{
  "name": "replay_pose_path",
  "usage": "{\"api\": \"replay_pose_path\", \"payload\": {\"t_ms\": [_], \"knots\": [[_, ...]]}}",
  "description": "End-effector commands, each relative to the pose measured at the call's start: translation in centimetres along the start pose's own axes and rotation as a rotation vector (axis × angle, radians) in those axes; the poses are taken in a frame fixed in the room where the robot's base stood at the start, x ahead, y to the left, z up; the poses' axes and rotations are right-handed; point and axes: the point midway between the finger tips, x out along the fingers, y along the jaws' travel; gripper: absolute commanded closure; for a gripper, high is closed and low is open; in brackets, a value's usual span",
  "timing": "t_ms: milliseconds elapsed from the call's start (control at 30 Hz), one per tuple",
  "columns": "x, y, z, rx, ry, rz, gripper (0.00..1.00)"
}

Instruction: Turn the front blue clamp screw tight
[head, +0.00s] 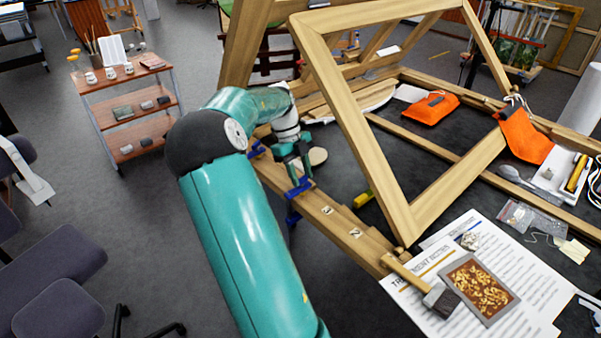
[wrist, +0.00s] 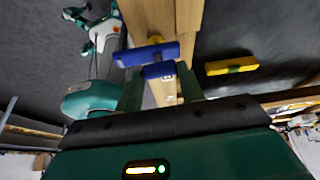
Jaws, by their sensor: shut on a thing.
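The front blue clamp (head: 298,188) grips the light wooden rail, with a second blue part (head: 293,218) below the rail's edge. My gripper (head: 296,176) reaches down to this clamp from above. In the wrist view, the two green fingers of my gripper (wrist: 159,84) stand on either side of a blue piece (wrist: 158,70), shut on what looks like the clamp screw. A wider blue bar of the clamp (wrist: 147,54) crosses the wood just beyond. How tight the screw sits cannot be seen. Another blue clamp (head: 257,149) sits farther back on the rail.
A tilted wooden frame (head: 365,150) rises close to the right of my gripper. A yellow tool (head: 363,199) lies beside the rail; it also shows in the wrist view (wrist: 232,68). Orange pouches (head: 432,108) and papers (head: 480,285) lie to the right. A wooden trolley (head: 125,108) stands at left.

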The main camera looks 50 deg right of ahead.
Motion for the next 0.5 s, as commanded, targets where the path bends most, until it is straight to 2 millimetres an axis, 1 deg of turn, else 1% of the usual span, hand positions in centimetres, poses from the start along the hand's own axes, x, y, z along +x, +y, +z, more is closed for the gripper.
{"api": "replay_pose_path", "payload": {"t_ms": [200,233,300,333,500], "knots": [[0.1,0.04,0.04,-0.001,0.001,0.001,0.85],[0.1,0.04,0.04,-0.001,0.001,0.001,0.56],[0.09,0.03,0.03,-0.001,0.001,0.001,0.42],[0.08,0.03,0.03,-0.001,0.001,0.001,0.4],[0.05,0.02,0.01,-0.001,0.0,0.0,0.4]]}}
